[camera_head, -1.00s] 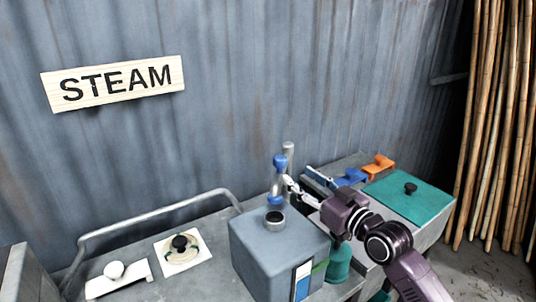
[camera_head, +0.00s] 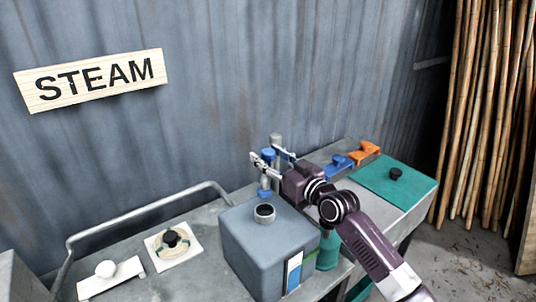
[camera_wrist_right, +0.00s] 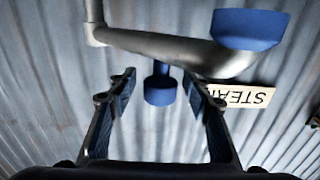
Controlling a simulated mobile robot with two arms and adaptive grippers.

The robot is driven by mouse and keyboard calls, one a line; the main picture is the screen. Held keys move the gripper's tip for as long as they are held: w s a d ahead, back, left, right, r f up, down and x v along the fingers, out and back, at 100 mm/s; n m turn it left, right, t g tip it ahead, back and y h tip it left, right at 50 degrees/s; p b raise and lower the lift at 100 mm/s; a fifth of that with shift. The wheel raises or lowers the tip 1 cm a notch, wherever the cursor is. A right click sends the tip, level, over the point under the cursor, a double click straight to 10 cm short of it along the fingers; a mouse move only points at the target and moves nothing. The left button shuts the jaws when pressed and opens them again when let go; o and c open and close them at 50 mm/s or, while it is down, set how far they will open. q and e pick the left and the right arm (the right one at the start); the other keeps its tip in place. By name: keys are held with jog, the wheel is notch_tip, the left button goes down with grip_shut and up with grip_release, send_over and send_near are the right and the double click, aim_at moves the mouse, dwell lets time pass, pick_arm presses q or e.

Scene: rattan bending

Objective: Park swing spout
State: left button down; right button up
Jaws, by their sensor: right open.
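The swing spout is a grey metal pipe with blue parts behind the grey tank (camera_head: 270,245). Its blue top (camera_head: 267,154) and lower blue part (camera_head: 264,188) show in the head view. In the right wrist view the grey pipe (camera_wrist_right: 165,46) crosses the top, with a large blue end (camera_wrist_right: 250,28) and a small blue knob (camera_wrist_right: 160,90). My right gripper (camera_head: 272,157) is open at the height of the spout's top, partly covering it. In the wrist view the knob appears between its spread fingers, with gaps on both sides; contact is not seen. My left gripper is out of view.
Blue (camera_head: 338,166) and orange (camera_head: 364,152) clamps and a teal lid (camera_head: 412,190) lie right of my arm. Rattan poles (camera_head: 485,130) stand right.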

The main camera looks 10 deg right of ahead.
grip_shut()
dwell(0.4)
